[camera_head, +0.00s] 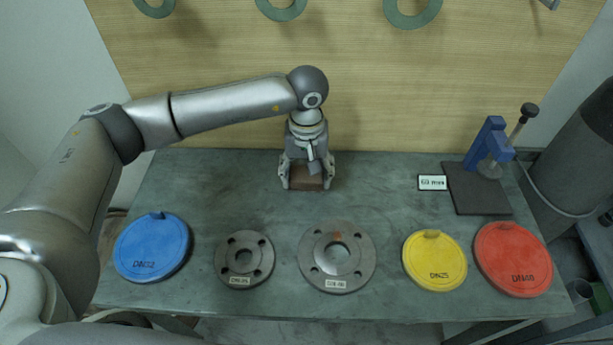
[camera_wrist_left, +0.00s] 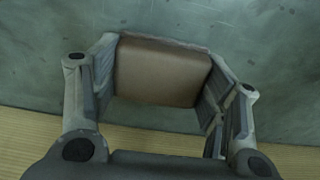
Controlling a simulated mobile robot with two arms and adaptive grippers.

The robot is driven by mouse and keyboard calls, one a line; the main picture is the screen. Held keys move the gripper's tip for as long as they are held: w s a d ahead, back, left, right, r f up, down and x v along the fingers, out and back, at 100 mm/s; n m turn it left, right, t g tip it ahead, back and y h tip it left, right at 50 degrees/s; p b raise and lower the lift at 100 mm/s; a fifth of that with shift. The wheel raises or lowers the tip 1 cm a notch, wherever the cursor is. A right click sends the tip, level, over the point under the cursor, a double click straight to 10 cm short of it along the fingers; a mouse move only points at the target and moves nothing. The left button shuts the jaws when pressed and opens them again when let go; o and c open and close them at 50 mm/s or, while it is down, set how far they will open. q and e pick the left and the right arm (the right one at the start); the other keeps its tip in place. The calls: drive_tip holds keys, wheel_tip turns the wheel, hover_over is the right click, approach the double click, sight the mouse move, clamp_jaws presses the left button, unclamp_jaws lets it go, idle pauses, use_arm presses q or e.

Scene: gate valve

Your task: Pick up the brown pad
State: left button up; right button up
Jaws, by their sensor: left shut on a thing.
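The brown pad (camera_head: 307,182) is at the back middle of the grey-green table in the head view. My left gripper (camera_head: 306,183) points down over it, with a finger on each side. In the left wrist view the pad (camera_wrist_left: 160,72) fills the space between the two fingers of the gripper (camera_wrist_left: 160,80), which are shut on it. Whether the pad rests on the table or is just above it, I cannot tell. My right gripper is not in view.
On the table (camera_head: 390,180) lie a blue disc (camera_head: 153,248), two grey flanges (camera_head: 244,258) (camera_head: 337,256), a yellow disc (camera_head: 434,260) and a red disc (camera_head: 512,259). A blue clamp stand (camera_head: 489,145) and a "60 mm" sign (camera_head: 432,183) are at the right. A wooden wall (camera_head: 400,90) stands behind.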

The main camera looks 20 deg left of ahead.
use_arm(q)
drive_tip(key=shift+c, duration=0.7)
drive_tip(key=shift+r+b, duration=0.5)
drive_tip(key=shift+r, duration=0.1)
drive_tip(key=s+d+r+b, duration=0.4)
drive_tip(key=s+d+r, duration=0.1)
drive_tip(key=s+r, duration=0.6)
drive_tip(key=shift+s+d+r, duration=0.15)
drive_tip(key=shift+s+r, duration=0.25)
drive_tip(key=shift+s, duration=0.6)
